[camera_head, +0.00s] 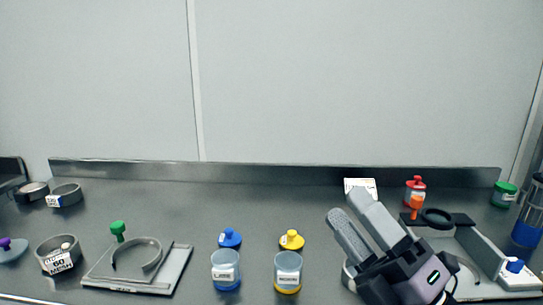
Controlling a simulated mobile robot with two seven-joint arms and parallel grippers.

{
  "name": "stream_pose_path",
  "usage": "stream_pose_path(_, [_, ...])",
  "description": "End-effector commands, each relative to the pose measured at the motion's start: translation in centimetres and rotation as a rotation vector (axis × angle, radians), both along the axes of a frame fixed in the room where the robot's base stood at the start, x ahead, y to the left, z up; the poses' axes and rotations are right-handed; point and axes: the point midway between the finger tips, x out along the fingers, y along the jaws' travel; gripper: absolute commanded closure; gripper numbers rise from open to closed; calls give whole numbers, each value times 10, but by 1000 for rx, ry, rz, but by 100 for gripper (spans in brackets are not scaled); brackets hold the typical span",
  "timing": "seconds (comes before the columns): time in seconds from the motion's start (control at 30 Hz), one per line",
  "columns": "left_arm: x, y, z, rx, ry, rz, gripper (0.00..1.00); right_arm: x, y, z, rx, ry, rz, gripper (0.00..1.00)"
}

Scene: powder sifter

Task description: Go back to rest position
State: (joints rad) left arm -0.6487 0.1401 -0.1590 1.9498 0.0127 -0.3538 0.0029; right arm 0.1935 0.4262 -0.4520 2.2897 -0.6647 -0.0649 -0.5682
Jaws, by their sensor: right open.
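My right gripper (362,222) is in the right part of the head view, raised over the bench with its two grey fingers pointing up and to the left. The fingers are apart and nothing shows between them. It hides part of the sifter device (480,243) and a round grey item behind it. My left gripper is not in this view.
The back middle of the bench is clear.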

Motion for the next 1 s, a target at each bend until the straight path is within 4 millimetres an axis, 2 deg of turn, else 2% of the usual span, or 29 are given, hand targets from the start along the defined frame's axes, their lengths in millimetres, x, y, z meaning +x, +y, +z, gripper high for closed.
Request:
stream_pose_path(0.1, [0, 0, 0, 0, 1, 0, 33, 22, -36, -42, 211, 316, -93, 45])
stream_pose_path(0.17, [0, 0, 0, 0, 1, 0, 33, 29, -53, -69, 312, 471, -143, 45])
stream_pose_path(0.2, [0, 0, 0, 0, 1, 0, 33, 31, -64, -88, 378, 575, -177, 45])
stream_pose_path(0.27, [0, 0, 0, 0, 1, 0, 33, 30, -79, -120, 477, 730, -232, 45])
stream_pose_path(0.37, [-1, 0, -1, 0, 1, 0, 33, 17, -101, -176, 635, 986, -331, 45])
stream_pose_path(0.4, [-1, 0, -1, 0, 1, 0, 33, 8, -108, -199, 696, 1087, -375, 45])
stream_pose_path(0.5, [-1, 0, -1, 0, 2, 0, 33, -23, -121, -251, 837, 1324, -486, 45])
stream_pose_path(0.6, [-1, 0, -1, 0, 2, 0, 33, -57, -128, -290, 942, 1516, -590, 45])
stream_pose_path(0.8, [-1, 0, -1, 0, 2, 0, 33, -120, -133, -338, 1084, 1793, -764, 45])
stream_pose_path(1.0, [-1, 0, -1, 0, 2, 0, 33, -179, -131, -364, 1181, 2009, -925, 45])
